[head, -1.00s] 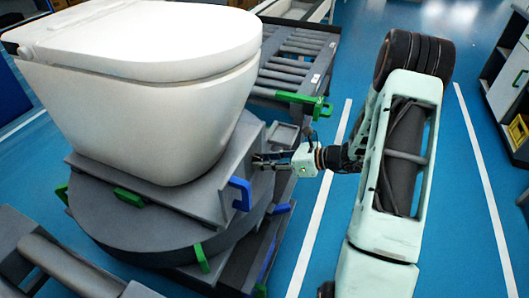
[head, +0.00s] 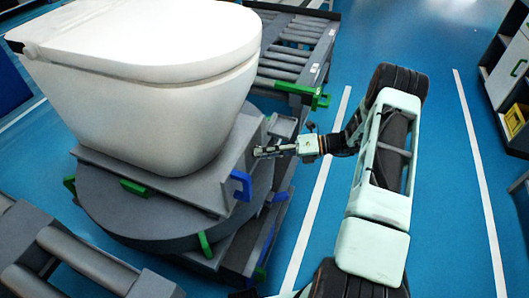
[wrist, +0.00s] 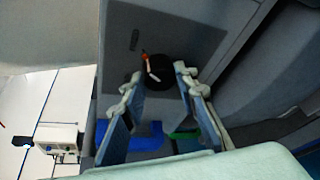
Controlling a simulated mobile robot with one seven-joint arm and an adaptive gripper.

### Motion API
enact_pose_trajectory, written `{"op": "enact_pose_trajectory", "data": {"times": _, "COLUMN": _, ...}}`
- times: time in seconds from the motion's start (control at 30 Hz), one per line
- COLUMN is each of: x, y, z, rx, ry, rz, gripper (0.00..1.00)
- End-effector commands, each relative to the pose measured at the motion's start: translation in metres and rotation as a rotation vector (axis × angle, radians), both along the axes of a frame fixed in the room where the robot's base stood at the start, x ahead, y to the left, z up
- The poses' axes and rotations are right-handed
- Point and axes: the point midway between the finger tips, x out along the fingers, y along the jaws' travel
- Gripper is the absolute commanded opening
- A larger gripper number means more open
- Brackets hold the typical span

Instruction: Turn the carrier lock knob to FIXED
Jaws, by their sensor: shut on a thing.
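The carrier lock knob (wrist: 160,74) is a dark round knob with a red and white pointer mark, on the grey side face of the carrier (wrist: 190,32) in the wrist view. My gripper (wrist: 160,78) has one fingertip on each side of the knob and is shut on it. The pointer's red end is toward the top of that view. In the head view my gripper (head: 259,152) reaches from the right to the carrier's side (head: 247,150), and the knob is hidden there. I cannot read any FIXED marking.
A white toilet (head: 150,95) stands on the carrier above a round grey turntable (head: 130,215). A blue bracket (head: 241,186) juts out just below my gripper. A green bracket (head: 318,101) and a roller conveyor (head: 300,45) are behind. Blue floor lies open at right.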

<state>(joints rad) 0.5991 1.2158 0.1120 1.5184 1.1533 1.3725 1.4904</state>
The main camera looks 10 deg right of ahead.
Motion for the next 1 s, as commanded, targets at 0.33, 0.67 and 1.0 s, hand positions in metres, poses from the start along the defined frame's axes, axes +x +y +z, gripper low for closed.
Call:
{"op": "enact_pose_trajectory", "data": {"times": 0.33, "x": 0.0005, "y": -0.0006, "z": -0.0007, "rx": 0.068, "ry": 0.102, "rz": -0.001, "gripper": 0.03}}
{"op": "enact_pose_trajectory", "data": {"times": 0.67, "x": 0.0007, "y": -0.0006, "z": -0.0003, "rx": 0.078, "ry": 0.117, "rz": -0.001, "gripper": 0.03}}
{"op": "enact_pose_trajectory", "data": {"times": 1.0, "x": 0.0008, "y": -0.0005, "z": -0.0003, "rx": 0.078, "ry": 0.116, "rz": -0.002, "gripper": 0.45}}
